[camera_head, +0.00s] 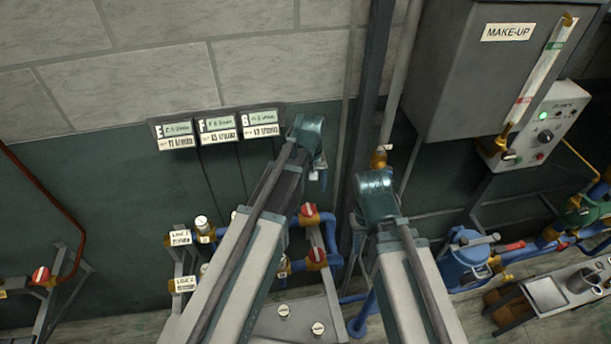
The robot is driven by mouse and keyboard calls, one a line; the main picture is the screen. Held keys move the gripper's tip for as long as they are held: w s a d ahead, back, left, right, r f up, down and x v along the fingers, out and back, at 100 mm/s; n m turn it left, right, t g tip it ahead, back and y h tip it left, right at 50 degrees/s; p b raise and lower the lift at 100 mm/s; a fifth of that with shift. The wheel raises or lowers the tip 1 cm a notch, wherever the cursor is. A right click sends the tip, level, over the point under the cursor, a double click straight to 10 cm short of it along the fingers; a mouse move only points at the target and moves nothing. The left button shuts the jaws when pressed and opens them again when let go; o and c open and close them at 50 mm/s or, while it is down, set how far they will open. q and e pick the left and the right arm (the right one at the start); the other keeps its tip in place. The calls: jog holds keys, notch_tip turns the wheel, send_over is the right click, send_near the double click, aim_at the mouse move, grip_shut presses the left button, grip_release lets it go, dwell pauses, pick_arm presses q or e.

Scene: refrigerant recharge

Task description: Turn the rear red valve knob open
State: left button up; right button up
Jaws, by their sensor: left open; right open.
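Several red valve knobs show low on the blue and brass pipework. My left gripper (318,178) shows only in part, small and pointing down below the teal joint, apart from and above the rearmost knob. It is open and looks empty. My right arm ends in a teal joint right of the knobs; its gripper is hidden behind the arm.
Three labelled gauges (219,128) hang on the wall. A grey MAKE-UP cabinet (470,85) and a control box (545,125) stand at right. Another red knob (40,274) is at far left. A vertical dark post (372,90) rises behind my arms.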

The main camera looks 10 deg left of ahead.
aim_at(309, 209)
pick_arm(q)
notch_tip(309, 209, down, 10)
jog(key=b, duration=1)
jog(key=shift+f, duration=0.1)
jog(key=shift+r+p, duration=0.35)
jog(key=shift+r, duration=0.05)
jog(key=shift+c, duration=1.2)
grip_shut()
jog(key=n, duration=0.4)
jog(key=shift+n, duration=0.3)
jog(key=n, duration=0.3)
jog(key=shift+n, duration=0.4)
